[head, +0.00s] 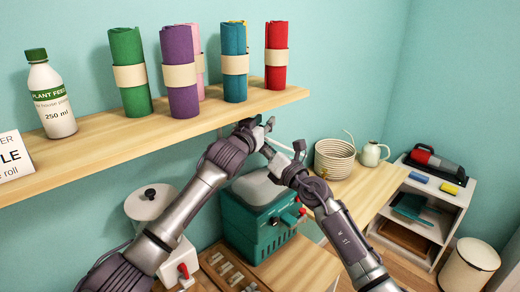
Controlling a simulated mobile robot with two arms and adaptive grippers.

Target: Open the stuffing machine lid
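A teal machine (240,225) with a rounded grey lid (258,190) and red knobs stands on the wooden counter; its lid looks closed. A white machine with a round lid (150,198) and a red-handled part (183,271) stands to its left, partly behind my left arm. The pictures do not label which one is the stuffing machine. My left gripper (262,124) is above the teal machine, near the shelf's edge; its finger gap is too small to judge. My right gripper (282,151) is just below it, above the grey lid, with fingers spread and nothing visible between them.
A wall shelf (100,144) with fabric rolls (180,72) and a bottle (50,95) runs close behind my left gripper. A woven basket (334,158) and a pale jug (372,154) stand on the counter at right. A white shelf unit (440,215) stands beyond.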

